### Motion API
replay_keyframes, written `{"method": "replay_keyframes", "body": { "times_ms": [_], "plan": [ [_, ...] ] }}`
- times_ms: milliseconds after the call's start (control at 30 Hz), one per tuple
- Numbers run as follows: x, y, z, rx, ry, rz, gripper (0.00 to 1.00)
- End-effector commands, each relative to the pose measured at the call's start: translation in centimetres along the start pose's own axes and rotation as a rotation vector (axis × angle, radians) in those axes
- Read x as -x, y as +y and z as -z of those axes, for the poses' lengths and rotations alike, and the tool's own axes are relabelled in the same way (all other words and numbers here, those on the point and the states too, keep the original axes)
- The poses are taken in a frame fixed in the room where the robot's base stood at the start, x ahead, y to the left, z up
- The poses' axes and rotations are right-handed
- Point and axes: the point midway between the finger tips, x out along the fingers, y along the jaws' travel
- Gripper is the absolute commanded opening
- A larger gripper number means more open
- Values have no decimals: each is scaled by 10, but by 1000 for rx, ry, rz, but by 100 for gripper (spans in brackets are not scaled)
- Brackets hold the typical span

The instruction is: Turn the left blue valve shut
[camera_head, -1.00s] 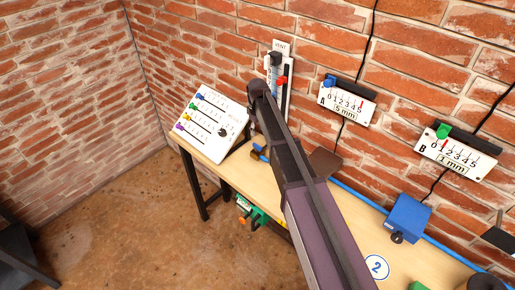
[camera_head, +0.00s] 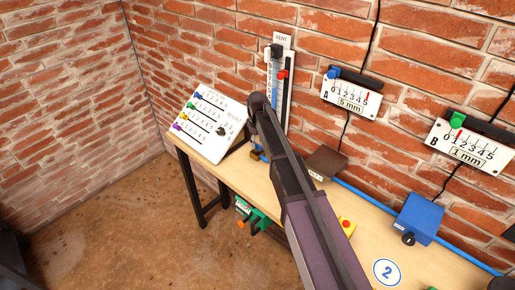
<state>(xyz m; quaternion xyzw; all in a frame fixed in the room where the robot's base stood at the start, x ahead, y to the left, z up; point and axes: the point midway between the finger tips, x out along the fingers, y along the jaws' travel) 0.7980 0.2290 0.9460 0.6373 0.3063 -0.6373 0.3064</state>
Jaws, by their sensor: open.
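A blue pipe (camera_head: 372,204) runs along the back of the table. At its left end, a small dark brown and blue fitting (camera_head: 257,155) sits low behind my arm; I cannot tell whether it is the left blue valve or how it is turned. A blue box with a black knob (camera_head: 417,218) stands on the table at the right. My arm reaches up from the bottom middle to a dark joint near the vent gauge. My gripper is not visible; it is beyond or behind the arm.
A white panel with coloured knobs (camera_head: 209,125) stands at the table's left end. A vent gauge (camera_head: 279,80) and gauges A (camera_head: 351,98) and B (camera_head: 468,147) hang on the brick wall. A brown box (camera_head: 327,162) and a red-yellow button (camera_head: 347,226) are right of my arm.

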Motion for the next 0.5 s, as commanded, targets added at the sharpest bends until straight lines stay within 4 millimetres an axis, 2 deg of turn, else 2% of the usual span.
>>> {"method": "replay_keyframes", "body": {
  "times_ms": [33,200,500],
  "plan": [
    [-6,0,0,0,0,0,54],
    [-12,0,0,0,0,0,54],
    [-13,0,0,0,0,0,54]
  ]
}}
